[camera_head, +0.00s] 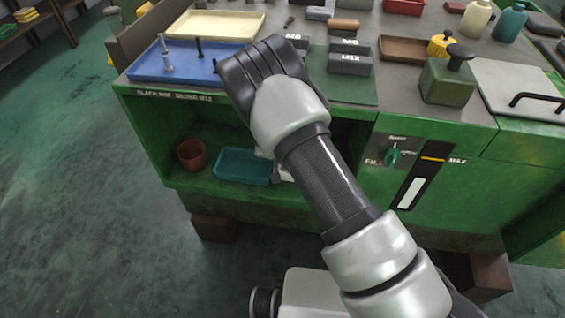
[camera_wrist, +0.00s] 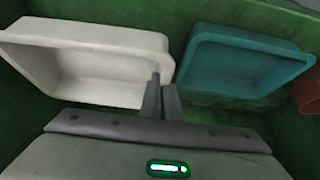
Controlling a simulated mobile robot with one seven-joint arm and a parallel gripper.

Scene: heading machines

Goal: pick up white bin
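The white bin (camera_wrist: 88,95) fills the left of the wrist view, its open side facing the camera. In the head view only small pale parts of it (camera_head: 285,173) show beside my arm, in the open lower bay of the green machine. My gripper (camera_wrist: 163,82) is at the bin's right wall. One finger lies over the inner side and the other just outside, with only a narrow gap between them. The fingers look closed on this wall. The fingertips are hidden behind my arm in the head view. I cannot tell whether the bin touches the shelf.
A teal bin (camera_wrist: 243,62) stands close to the right of my fingers in the wrist view; it also shows in the head view (camera_head: 243,167). A brown pot (camera_head: 192,154) is beyond it. The counter above (camera_head: 225,92) overhangs the bay.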

